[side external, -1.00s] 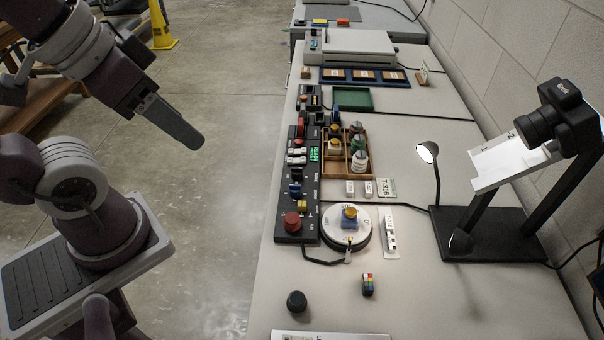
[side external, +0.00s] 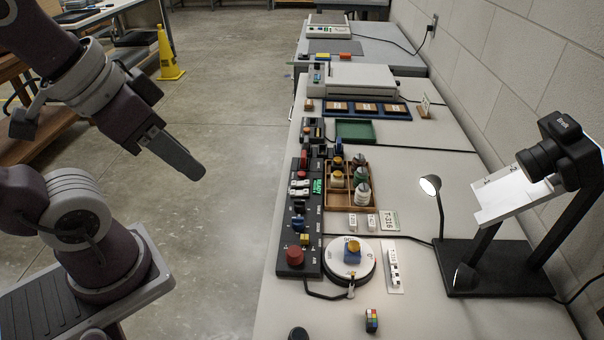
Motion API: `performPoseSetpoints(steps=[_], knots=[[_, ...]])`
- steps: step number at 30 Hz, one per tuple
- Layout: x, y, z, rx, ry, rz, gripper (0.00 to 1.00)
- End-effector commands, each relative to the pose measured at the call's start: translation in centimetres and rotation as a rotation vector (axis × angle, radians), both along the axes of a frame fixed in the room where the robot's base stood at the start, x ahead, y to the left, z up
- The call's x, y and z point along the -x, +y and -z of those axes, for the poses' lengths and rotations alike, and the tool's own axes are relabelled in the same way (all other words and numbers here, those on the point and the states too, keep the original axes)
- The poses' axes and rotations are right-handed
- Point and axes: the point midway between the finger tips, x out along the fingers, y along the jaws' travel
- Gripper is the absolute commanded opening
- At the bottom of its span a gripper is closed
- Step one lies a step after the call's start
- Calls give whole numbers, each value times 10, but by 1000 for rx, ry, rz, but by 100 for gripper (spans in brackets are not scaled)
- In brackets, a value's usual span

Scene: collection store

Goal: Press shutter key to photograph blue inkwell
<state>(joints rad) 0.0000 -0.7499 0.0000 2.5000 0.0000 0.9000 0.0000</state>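A blue inkwell (side external: 352,255) with a yellow top sits on a round white turntable (side external: 337,270) near the front of the bench. To its left lies a long black control panel (side external: 284,230) with several keys, a large red knob (side external: 294,257) and a lit green display (side external: 317,187) that seems to read READY. I cannot tell which key is the shutter key. A black camera (side external: 565,150) is mounted on a stand at the right. My gripper (side external: 197,172) hangs over the floor left of the panel, touching nothing. Its fingers are seen side-on, so their opening is hidden.
A wooden rack (side external: 348,204) of small bottles and a green tray (side external: 355,131) lie behind the turntable. A lamp (side external: 434,190) and the black stand base (side external: 490,270) are at the right. A colour cube (side external: 372,320) and a black knob (side external: 298,333) lie in front.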

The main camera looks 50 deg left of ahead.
Motion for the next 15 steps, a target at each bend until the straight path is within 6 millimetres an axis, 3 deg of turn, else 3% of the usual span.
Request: performPoseSetpoints(steps=[1, 4, 15], knots=[[0, 0, 0, 0, 0, 0, 20], [0, 0, 0, 0, 0, 0, 1], [0, 0, 0, 0, 0, 0, 0]])
